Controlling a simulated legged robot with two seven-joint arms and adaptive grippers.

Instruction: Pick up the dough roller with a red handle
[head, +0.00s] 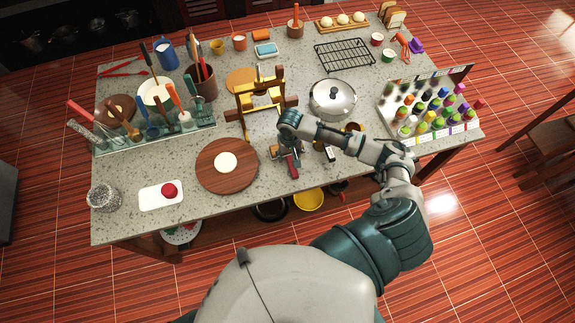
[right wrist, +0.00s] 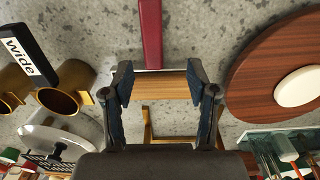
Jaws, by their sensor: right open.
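The dough roller's red handle (head: 292,167) lies on the stone counter near its front edge, just below my right gripper (head: 284,151) in the head view. In the right wrist view the red handle (right wrist: 151,30) runs up from the wooden roller (right wrist: 170,86). That roller lies between the two spread fingers of my right gripper (right wrist: 160,78). The fingers are open, and I see no clear grip on the roller. My left gripper is not in view.
A round wooden board (head: 215,180) with a pale disc is left of the gripper. A brass-coloured stand (head: 262,100) is behind it. A lidded pot (head: 333,98), brass cups (right wrist: 58,100) and a black item labelled "wide" (right wrist: 28,52) are close by.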

